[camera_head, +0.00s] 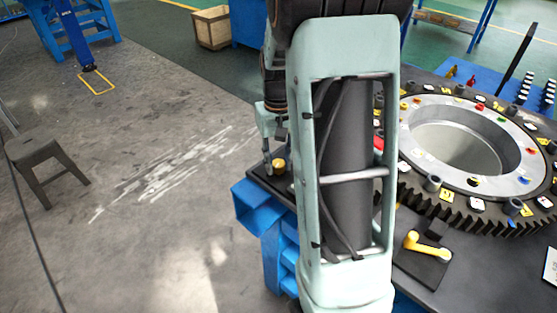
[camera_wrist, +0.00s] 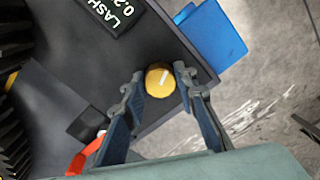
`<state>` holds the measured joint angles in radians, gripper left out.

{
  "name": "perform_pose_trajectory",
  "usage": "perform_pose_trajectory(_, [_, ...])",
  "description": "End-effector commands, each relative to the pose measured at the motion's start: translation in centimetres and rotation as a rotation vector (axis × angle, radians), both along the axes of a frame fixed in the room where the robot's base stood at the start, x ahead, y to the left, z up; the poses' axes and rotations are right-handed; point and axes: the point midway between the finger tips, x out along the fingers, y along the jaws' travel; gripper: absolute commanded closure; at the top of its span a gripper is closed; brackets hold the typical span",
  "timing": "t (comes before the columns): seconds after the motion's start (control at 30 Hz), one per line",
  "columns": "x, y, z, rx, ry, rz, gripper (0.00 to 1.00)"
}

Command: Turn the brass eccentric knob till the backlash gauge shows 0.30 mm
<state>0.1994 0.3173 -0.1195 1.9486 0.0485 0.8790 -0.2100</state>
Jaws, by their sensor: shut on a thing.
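The brass eccentric knob (camera_wrist: 160,80) sits near the corner of the dark bench plate, with a white mark on its top face. My gripper (camera_wrist: 160,88) is over it with one finger on each side, shut on the knob. In the head view the knob (camera_head: 278,165) shows small beside my gripper (camera_head: 268,160), left of my arm. The backlash gauge (camera_wrist: 112,12) is a dark display at the top of the wrist view. Its text reads "LASH" and "0.2"; the last digits are cut off by the frame edge.
A large toothed ring (camera_head: 440,200) with colored tags fills the right of the head view. A yellow crank handle (camera_head: 427,246) lies in front of it. A red lever (camera_wrist: 84,156) is left of my fingers in the wrist view. A stool (camera_head: 42,160) stands on open floor.

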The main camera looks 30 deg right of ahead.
Motion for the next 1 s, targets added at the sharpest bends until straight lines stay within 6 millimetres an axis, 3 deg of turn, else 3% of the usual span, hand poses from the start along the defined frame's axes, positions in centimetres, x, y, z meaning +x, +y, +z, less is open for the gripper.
perform_pose_trajectory(0.4, [0.08, -0.01, 0.12, -0.002, -0.003, -0.207, 0.98])
perform_pose_trajectory(1.0, [0.10, -0.01, 0.10, -0.001, -0.003, -0.241, 0.98])
